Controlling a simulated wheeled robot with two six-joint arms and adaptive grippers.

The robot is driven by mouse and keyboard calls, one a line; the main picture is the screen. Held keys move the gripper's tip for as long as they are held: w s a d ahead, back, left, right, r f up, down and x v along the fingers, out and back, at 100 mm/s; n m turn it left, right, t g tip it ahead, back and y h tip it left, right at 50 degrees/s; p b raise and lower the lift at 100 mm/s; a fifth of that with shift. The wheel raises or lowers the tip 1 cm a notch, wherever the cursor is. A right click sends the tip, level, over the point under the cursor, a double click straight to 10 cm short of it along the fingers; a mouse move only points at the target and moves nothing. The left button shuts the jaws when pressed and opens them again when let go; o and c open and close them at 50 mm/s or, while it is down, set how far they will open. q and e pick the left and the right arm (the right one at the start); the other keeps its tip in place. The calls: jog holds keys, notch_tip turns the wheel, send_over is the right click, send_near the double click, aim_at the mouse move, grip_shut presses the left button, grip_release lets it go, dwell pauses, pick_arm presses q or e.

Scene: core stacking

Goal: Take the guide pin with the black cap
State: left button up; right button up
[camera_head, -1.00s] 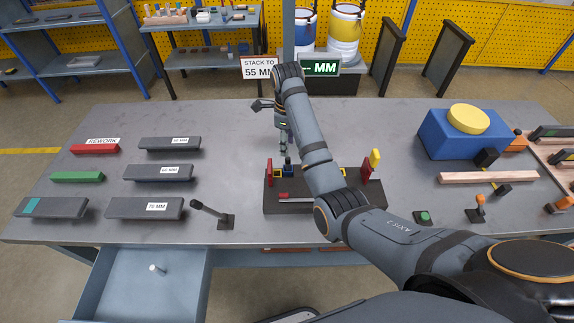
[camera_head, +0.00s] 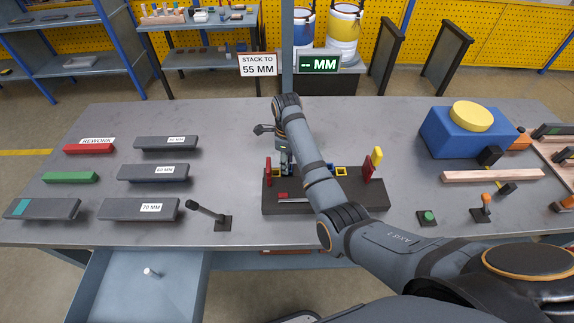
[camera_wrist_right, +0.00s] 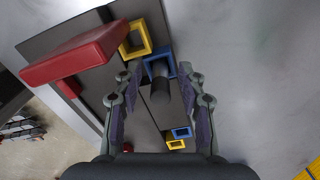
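My right gripper (camera_head: 285,160) is lowered over the left part of the dark fixture block (camera_head: 325,204). In the right wrist view its two fingers (camera_wrist_right: 160,95) are open and apart. A dark, round-topped pin (camera_wrist_right: 160,98) stands between them by a blue square frame (camera_wrist_right: 158,66); it looks like the black-capped guide pin, and I cannot tell whether a finger touches it. In the head view my gripper and arm hide this pin. My left gripper is not in view.
A red bar (camera_wrist_right: 80,55) lies close to the left finger. A black lever (camera_head: 206,211) stands left of the fixture. An open drawer (camera_head: 185,290) holds a small white-topped piece (camera_head: 151,273).

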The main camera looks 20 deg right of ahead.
jog(key=c, duration=0.7)
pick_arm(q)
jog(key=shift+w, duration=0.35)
pick_arm(e)
grip_shut()
notch_tip(320, 180, up, 6)
jog(key=shift+r, duration=0.1)
notch_tip(320, 180, up, 4)
jog(key=p, duration=0.3)
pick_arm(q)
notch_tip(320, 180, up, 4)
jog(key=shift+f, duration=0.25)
